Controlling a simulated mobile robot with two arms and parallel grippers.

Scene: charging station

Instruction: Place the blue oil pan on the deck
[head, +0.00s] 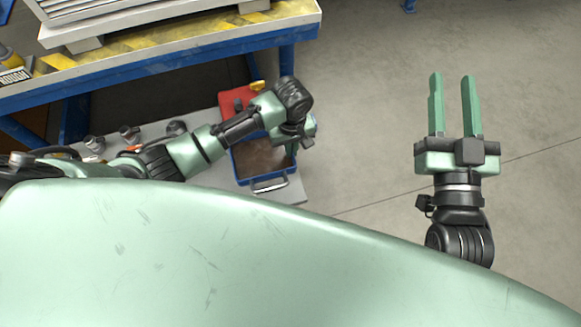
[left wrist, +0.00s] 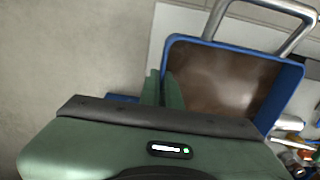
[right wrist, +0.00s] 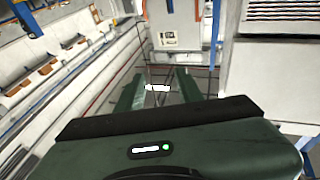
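The blue oil pan (head: 242,166) has a brown inside and a silver bar handle. In the head view it is at or just over the right end of a flat grey surface (head: 290,193), perhaps the deck; I cannot tell whether it touches. My left gripper (head: 291,149) is at the pan's right side. In the left wrist view its fingers (left wrist: 163,88) are close together, with the pan's blue rim (left wrist: 166,60) between them. My right gripper (head: 454,78) is open and empty over bare floor, with its fingers apart in the right wrist view (right wrist: 158,88).
A red container (head: 228,100) is just behind the pan. Several dark and metal parts (head: 130,133) lie on the grey surface to the left. A blue-framed workbench (head: 190,47) with yellow striping stands behind. The floor at the right is clear.

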